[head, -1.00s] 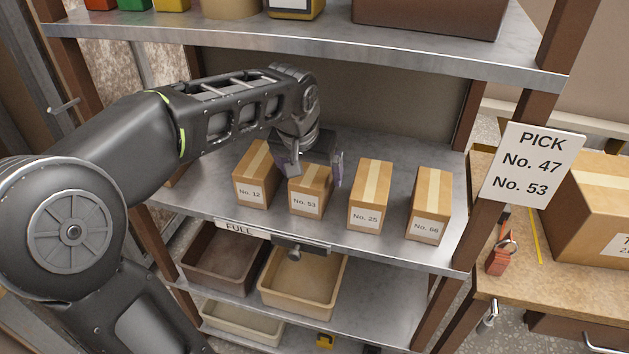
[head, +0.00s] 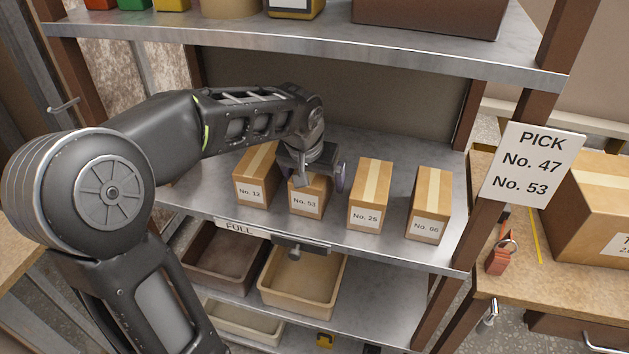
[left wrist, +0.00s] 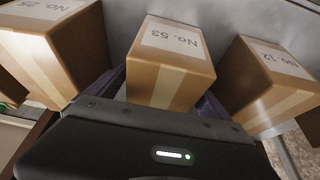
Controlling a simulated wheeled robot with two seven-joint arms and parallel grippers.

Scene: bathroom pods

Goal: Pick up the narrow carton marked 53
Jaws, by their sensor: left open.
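The narrow carton marked No. 53 (head: 306,204) stands upright on the middle metal shelf, between cartons No. 12 (head: 250,188) and No. 25 (head: 367,205). Its upper part is hidden by my left gripper (head: 318,182) in the head view. The gripper is open and over the carton, with one finger on either side. In the left wrist view the carton (left wrist: 170,78) lies between the two dark purple fingers, its label upside down. I cannot tell whether the fingers touch it. My right gripper is not in view.
Carton No. 66 (head: 428,205) stands at the right of the row. A sign (head: 532,165) reads PICK No. 47, No. 53. The upper shelf (head: 300,45) overhangs the row. Bins (head: 302,302) fill part of the shelf below. A bench with a larger carton (head: 595,205) stands at right.

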